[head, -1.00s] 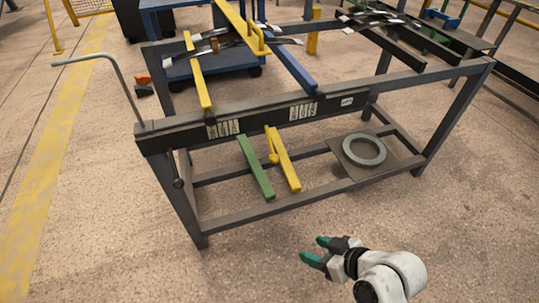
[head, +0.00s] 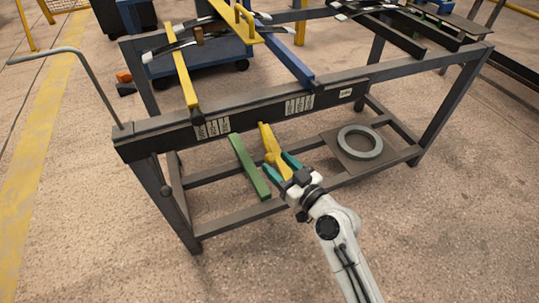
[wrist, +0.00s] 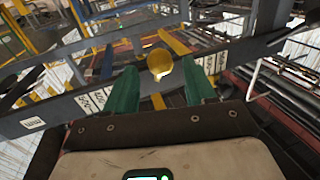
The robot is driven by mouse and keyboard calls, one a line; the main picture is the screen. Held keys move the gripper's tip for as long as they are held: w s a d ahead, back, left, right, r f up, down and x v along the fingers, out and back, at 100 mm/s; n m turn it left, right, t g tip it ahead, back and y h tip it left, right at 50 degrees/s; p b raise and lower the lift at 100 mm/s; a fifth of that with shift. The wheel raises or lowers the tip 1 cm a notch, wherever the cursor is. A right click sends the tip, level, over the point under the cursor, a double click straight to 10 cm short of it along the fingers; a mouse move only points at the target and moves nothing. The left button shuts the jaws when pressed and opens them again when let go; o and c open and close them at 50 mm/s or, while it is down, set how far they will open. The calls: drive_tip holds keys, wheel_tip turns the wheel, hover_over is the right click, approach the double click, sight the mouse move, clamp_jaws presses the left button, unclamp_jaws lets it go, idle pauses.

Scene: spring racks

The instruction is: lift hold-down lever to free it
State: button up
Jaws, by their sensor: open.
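A yellow bar (head: 266,137) hangs at the front of the grey rack, below its dark labelled beam, beside a green bar (head: 249,166). It is the likely hold-down lever, though I cannot tell for certain. My gripper (head: 281,167) is open, with its green fingertips at the bar's lower part. In the wrist view, the round yellow end of a bar (wrist: 159,63) shows between and beyond the two open fingers (wrist: 162,82). I cannot tell whether either finger touches it.
The rack's dark beam (head: 225,122) runs just above my gripper. A bent grey rod (head: 83,60) rises at its left corner. A grey ring (head: 360,142) lies on the lower shelf at right. Yellow and blue (head: 284,62) bars cross the top. The floor in front is clear.

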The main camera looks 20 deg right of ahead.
sight(270, 156)
drive_tip(key=shift+x, duration=2.05)
clamp_jaws()
